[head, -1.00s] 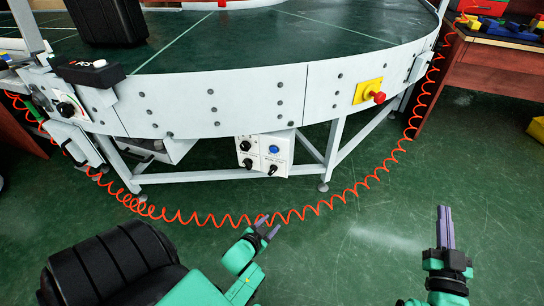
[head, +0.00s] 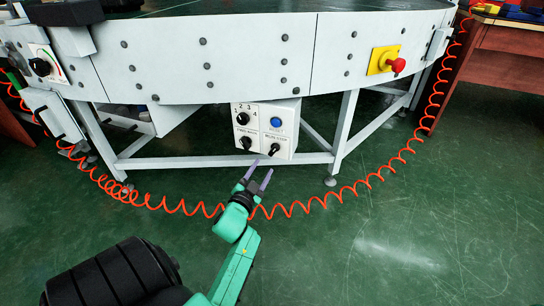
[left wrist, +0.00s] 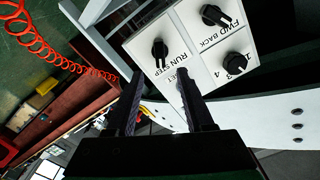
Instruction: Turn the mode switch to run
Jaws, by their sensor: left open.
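The mode switch (head: 273,149), a black rotary knob labelled RUN and STEP, is at the lower right of a white control box (head: 260,132) under the conveyor. It also shows in the left wrist view (left wrist: 159,52). I cannot tell surely which label its pointer faces. My left gripper (head: 260,171) is open and empty, just below and in front of the box, apart from the switch. In the left wrist view, its fingers (left wrist: 159,82) point toward the switch, and one covers the reset button area. My right gripper is out of view.
The box also carries a numbered knob (head: 241,118), a FWD/BACK knob (head: 246,142) and a blue reset button (head: 276,121). A red emergency stop (head: 398,65) is on the conveyor side. A coiled orange hose (head: 305,205) loops in front. Conveyor legs (head: 345,130) flank the box.

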